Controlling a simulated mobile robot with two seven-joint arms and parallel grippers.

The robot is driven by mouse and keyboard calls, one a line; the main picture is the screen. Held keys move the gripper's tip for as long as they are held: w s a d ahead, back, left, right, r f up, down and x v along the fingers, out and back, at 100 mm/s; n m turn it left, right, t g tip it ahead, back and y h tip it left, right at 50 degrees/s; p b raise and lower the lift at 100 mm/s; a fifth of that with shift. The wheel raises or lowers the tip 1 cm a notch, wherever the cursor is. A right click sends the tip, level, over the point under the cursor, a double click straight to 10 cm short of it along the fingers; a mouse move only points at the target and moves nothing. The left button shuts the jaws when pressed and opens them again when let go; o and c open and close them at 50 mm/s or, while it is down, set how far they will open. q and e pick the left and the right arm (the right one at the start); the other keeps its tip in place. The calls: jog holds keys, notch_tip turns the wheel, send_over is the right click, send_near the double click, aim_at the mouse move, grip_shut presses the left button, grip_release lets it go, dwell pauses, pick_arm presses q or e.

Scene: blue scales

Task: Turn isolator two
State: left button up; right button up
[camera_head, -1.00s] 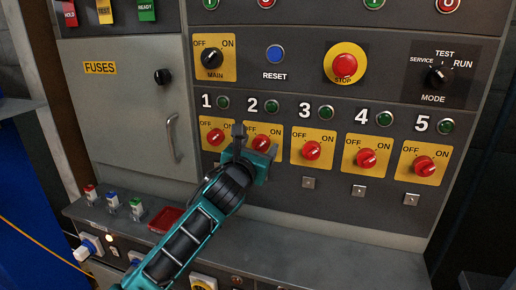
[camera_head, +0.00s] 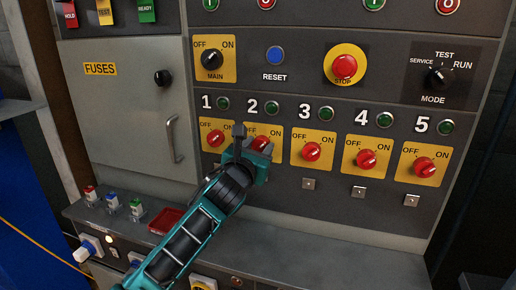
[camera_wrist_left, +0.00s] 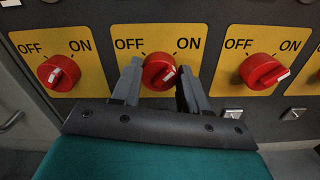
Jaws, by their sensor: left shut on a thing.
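Isolator two is a red rotary knob (camera_head: 261,143) on a yellow OFF/ON plate, under the white number 2. My left gripper (camera_head: 254,146) is on it, one finger at each side, and partly covers the plate. In the left wrist view, the knob (camera_wrist_left: 159,71) sits between the two grey fingers (camera_wrist_left: 161,82), which are shut on it. Its white mark shows at the lower right of the knob's face there. My right gripper is not in view.
Red isolator one (camera_head: 214,139) is close on the left and isolator three (camera_head: 312,152) on the right. The stop button (camera_head: 344,66) and main switch (camera_head: 212,59) are above. A grey ledge (camera_head: 290,225) runs below, with a red tray (camera_head: 166,220).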

pick_arm(q)
jog(key=n+p, duration=0.2)
jog(key=n, duration=0.1)
jog(key=shift+a+r, duration=0.1)
jog(key=n+p, duration=0.1)
jog(key=n, duration=0.2)
jog(key=shift+n, duration=0.3)
jog(key=n, duration=0.5)
jog(key=shift+a+f+n+p, duration=0.1)
jog(key=shift+f+n+p, duration=0.15)
jog(key=shift+n+p, duration=0.1)
jog(key=n, duration=0.5)
jog(key=shift+n, duration=0.25)
jog(key=o, duration=1.1)
jog(key=shift+c, duration=0.2)
jog(key=v, duration=1.2)
jog(key=shift+s, duration=0.4)
